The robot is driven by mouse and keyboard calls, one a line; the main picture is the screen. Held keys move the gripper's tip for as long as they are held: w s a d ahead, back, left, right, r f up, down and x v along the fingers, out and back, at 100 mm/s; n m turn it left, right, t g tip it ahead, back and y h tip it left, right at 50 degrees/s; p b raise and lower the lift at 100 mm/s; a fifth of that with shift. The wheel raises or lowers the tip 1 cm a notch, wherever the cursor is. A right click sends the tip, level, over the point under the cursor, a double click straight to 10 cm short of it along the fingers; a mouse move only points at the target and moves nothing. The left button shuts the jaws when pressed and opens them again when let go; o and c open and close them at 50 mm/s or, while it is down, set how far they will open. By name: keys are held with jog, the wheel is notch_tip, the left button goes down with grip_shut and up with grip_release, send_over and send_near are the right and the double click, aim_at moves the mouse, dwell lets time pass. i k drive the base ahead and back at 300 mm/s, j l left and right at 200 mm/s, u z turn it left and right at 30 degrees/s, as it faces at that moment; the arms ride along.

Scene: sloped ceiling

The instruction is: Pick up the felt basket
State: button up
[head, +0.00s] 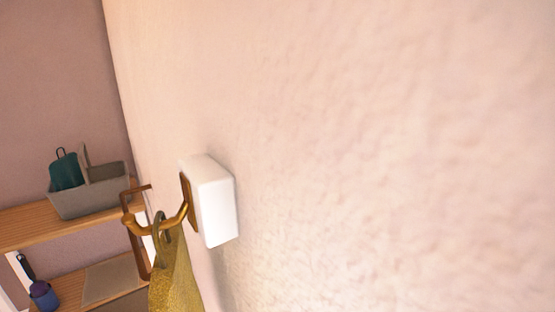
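A grey, open-topped basket (88,199), which looks like the felt basket, stands upright on the upper wooden shelf at the left. A teal item (65,172) with a thin loop on top sits in its left part. A light upright piece rises from the basket beside the teal item; I cannot tell whether it is a handle or a separate thing. My gripper is not in view.
A white block (212,201) with a brass hook (170,218) is on the pale wall. Mustard cloth (175,275) hangs from the hook. The wooden shelf (25,227) has bare room left of the basket.

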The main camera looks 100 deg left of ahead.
aim_at(105, 183)
jog(key=u, duration=3.9)
jog(key=l, duration=0.1)
